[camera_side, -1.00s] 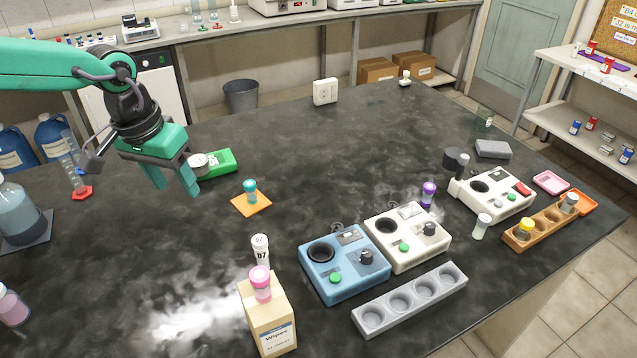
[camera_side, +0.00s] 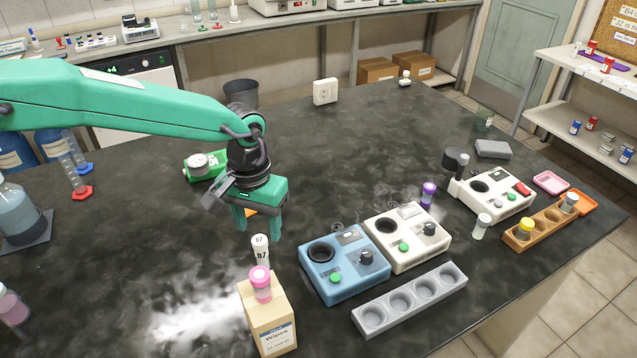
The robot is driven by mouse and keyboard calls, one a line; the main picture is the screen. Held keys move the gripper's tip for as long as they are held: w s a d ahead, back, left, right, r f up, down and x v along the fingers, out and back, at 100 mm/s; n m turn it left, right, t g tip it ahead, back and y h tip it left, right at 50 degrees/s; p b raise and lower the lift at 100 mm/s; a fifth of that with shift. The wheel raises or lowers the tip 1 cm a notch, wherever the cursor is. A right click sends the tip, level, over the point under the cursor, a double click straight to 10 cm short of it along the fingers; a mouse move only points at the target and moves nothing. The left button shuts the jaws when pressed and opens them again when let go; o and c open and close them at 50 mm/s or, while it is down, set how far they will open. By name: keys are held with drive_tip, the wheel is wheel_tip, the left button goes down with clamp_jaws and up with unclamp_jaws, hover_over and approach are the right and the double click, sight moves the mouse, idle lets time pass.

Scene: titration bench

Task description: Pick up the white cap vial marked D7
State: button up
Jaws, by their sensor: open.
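The white cap vial (camera_side: 260,251) stands upright on the dark bench behind the wipes box, with dark lettering on its cap and side that looks like D7. My gripper (camera_side: 259,232) is open and empty, its two teal fingers pointing down. In the picture its fingertips lie just above and to either side of the vial's cap. I cannot tell from this one view whether they are directly over the vial or behind it. No contact is visible.
A wipes box (camera_side: 267,318) with a pink-capped vial (camera_side: 261,282) stands in front of the vial. A blue device (camera_side: 343,268) is close on the right. A green box (camera_side: 203,167) lies behind. My gripper mostly hides an orange pad. The bench to the left is fairly clear.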

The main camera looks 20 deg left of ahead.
sight(260, 240)
drive_tip(key=shift+a+f, duration=0.15)
drive_tip(key=shift+f, duration=3.7)
drive_tip(key=c, duration=1.1)
